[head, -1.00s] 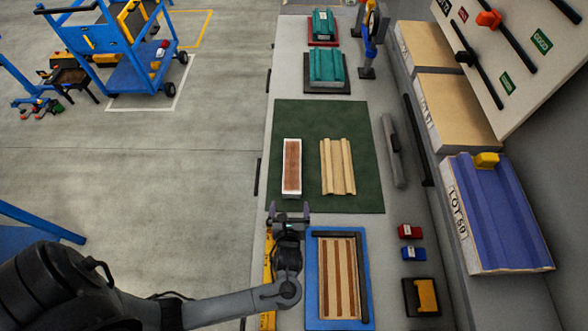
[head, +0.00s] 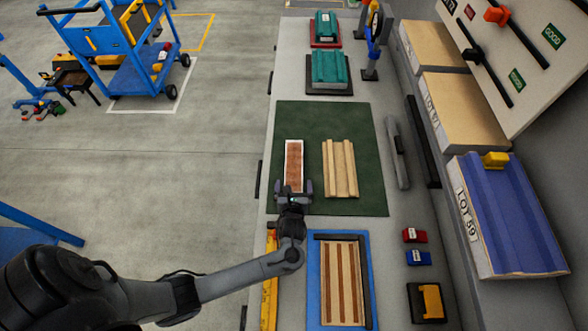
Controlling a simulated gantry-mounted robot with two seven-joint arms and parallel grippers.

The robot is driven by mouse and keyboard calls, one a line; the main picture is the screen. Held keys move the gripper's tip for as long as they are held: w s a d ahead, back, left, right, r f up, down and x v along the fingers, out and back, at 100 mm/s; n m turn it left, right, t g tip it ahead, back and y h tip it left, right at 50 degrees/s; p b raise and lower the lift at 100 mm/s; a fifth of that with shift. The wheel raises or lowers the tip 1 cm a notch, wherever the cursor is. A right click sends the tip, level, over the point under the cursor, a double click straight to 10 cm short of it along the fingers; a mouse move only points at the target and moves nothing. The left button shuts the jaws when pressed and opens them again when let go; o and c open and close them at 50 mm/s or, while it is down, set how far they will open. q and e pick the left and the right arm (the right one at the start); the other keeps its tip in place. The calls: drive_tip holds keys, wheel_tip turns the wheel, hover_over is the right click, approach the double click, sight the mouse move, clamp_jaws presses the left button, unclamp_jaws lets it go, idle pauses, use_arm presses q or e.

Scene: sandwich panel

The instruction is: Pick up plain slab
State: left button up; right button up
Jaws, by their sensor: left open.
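The plain slab is, as far as I can tell, the flat reddish-brown strip with pale edges (head: 294,162). It lies lengthwise on the left part of the green mat (head: 360,200). My left gripper (head: 294,188) is open at the slab's near end, with one finger on each side of it in this view. The gripper covers the slab's near end, so I cannot tell whether the fingers touch it or how high they are. My right gripper is not in view.
A ridged beige slab (head: 340,168) lies close to the right on the mat. A blue tray (head: 312,285) with a striped wooden panel (head: 342,283) is nearer. A yellow strip (head: 269,285) lies beside it. A grey bar (head: 397,152) lies right of the mat.

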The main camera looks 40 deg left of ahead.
use_arm(q)
drive_tip(key=shift+w+a+f, duration=0.25)
drive_tip(key=shift+w+a, duration=0.05)
drive_tip(key=shift+w, duration=0.05)
drive_tip(key=shift+c, duration=0.5)
drive_tip(key=c, duration=1)
drive_tip(key=shift+o, duration=0.2)
drive_tip(key=shift+r, duration=0.15)
